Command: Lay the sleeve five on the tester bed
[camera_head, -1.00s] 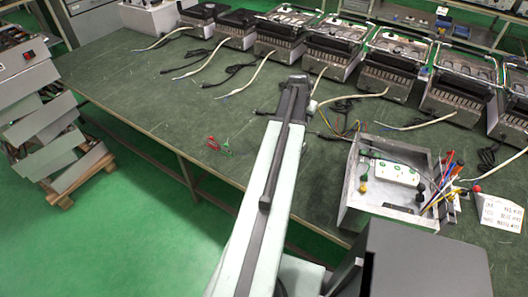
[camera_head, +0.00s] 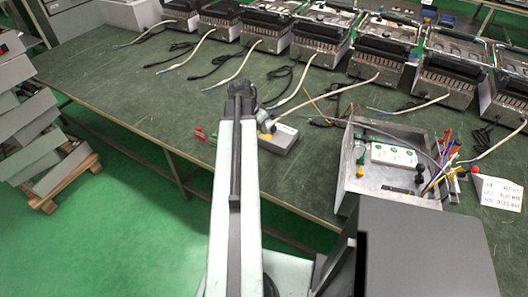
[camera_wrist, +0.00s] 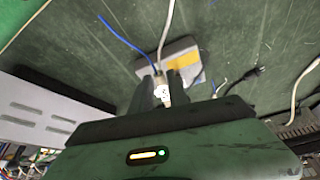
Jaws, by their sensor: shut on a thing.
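My gripper (camera_wrist: 162,88) is shut on a small pale sleeve (camera_wrist: 163,93) with a dark mark too small to read. A white cable and a blue wire lie just beyond it in the wrist view. The tester bed, a grey block with a yellow patch (camera_wrist: 183,61), is just beyond the fingertips; whether the sleeve touches it I cannot tell. In the head view the tester bed (camera_head: 283,143) is on the green table, right of my arm's end. My arm hides its left part and most of the gripper.
An open metal box (camera_head: 347,185) with a white socket strip (camera_head: 394,155) stands right of the tester bed. A row of heating appliances (camera_head: 320,38) with trailing cables lines the back. Red clips (camera_head: 200,133) lie left of my arm.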

